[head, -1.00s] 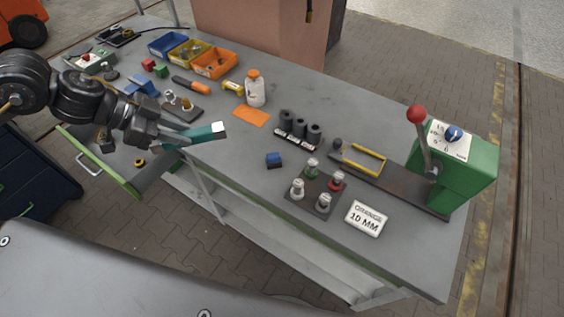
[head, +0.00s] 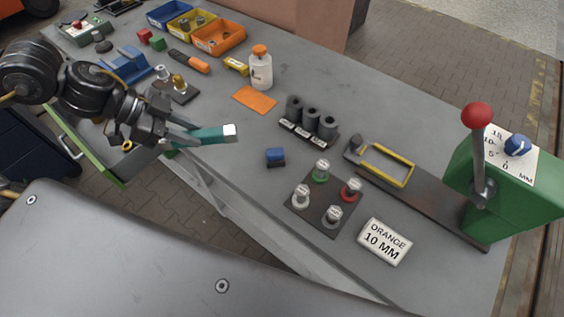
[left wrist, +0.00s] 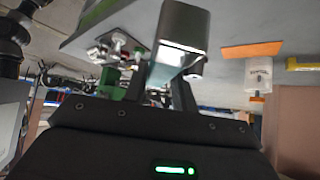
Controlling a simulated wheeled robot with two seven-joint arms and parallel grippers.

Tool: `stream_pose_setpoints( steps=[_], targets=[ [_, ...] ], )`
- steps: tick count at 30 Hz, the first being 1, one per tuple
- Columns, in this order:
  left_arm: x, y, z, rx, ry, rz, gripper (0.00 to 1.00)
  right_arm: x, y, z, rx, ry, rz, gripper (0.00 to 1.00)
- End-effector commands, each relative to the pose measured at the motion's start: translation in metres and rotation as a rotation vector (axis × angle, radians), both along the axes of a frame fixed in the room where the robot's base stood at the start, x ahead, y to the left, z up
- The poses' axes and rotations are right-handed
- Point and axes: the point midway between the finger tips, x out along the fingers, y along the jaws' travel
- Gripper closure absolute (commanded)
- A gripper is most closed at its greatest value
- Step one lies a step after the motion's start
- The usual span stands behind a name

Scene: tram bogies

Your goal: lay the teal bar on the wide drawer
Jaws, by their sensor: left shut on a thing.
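My left gripper (head: 178,134) is shut on the teal bar (head: 212,134), which sticks out to the right with a pale end. In the head view the bar shows over the bench's near edge; its height above it is hard to tell. In the left wrist view the bar (left wrist: 182,32) juts up from between the fingers, looking grey. An open drawer with a green front (head: 98,160) lies left of and below the gripper, partly hidden by my arm. A small yellow ring (head: 127,146) shows over it. My right gripper is not in view.
Coloured bins (head: 218,38) stand at the back.

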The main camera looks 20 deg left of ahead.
Motion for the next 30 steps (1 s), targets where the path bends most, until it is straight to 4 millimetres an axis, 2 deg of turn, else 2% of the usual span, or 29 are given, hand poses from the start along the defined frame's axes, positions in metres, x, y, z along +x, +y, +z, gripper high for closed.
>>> stream_pose_setpoints(
  steps=[4,8,14,15,18,24,30],
  targets=[
    [0.011,-0.010,-0.002,-0.006,-0.001,-0.002,0.99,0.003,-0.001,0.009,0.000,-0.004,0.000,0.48],
    [0.033,-0.030,-0.012,-0.008,-0.001,-0.004,0.99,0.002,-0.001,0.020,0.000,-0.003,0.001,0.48],
    [0.072,-0.064,-0.036,-0.005,0.001,-0.003,0.99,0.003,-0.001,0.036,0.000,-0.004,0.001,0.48],
    [0.076,-0.066,-0.049,-0.003,0.005,-0.001,0.99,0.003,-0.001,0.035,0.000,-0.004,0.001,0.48],
    [0.087,-0.076,-0.068,-0.002,0.005,0.000,0.99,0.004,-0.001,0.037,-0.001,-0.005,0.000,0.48],
    [0.101,-0.086,-0.089,-0.001,0.000,0.000,0.99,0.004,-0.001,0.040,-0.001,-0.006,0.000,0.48],
    [0.103,-0.088,-0.093,-0.002,-0.001,0.000,0.99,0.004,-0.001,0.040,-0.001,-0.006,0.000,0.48]
  ],
)
